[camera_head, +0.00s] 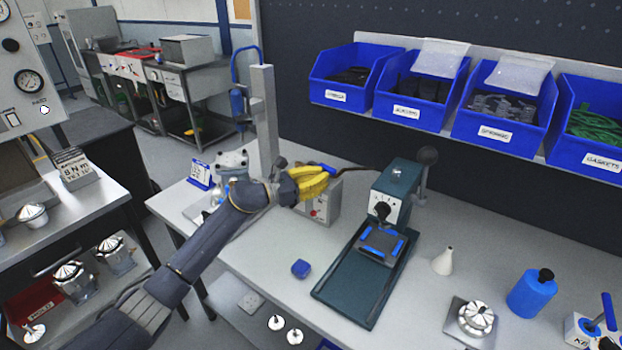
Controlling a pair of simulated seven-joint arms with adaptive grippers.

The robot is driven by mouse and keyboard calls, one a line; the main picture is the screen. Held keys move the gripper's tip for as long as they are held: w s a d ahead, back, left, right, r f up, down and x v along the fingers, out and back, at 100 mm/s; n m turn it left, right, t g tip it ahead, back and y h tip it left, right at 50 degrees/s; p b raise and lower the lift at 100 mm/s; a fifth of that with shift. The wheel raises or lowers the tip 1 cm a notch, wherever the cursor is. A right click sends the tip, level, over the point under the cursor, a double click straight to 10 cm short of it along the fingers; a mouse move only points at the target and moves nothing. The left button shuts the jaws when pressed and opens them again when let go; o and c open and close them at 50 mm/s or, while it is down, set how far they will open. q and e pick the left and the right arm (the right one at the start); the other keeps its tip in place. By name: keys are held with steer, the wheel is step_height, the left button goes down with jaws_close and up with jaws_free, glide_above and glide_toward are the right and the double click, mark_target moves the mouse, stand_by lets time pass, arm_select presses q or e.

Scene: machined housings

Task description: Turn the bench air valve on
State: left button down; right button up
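My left gripper (318,181), with yellow fingers, reaches in from the lower left to the back of the bench. It is in front of and above a small grey box (322,208) with a red button. A blue lever-like piece (322,167) shows right at the fingertips, with a dark hose running from it to the right. It looks like the air valve's handle, but its body is mostly hidden by the gripper. I cannot tell whether the fingers touch or grip it, nor its exact angle. My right gripper is out of view.
A green press (392,195) with a dark tray (335,290) stands right of the gripper. A blue cap (300,268), white funnel (443,261), blue bottle (531,294) and metal housing (475,317) stand on the bench. Blue bins (345,75) line the back. A grey post (264,120) rises behind my arm.

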arm_select(q)
steer(key=shift+w+d, duration=0.15)
steer(key=shift+d, duration=0.45)
stand_by(0.3)
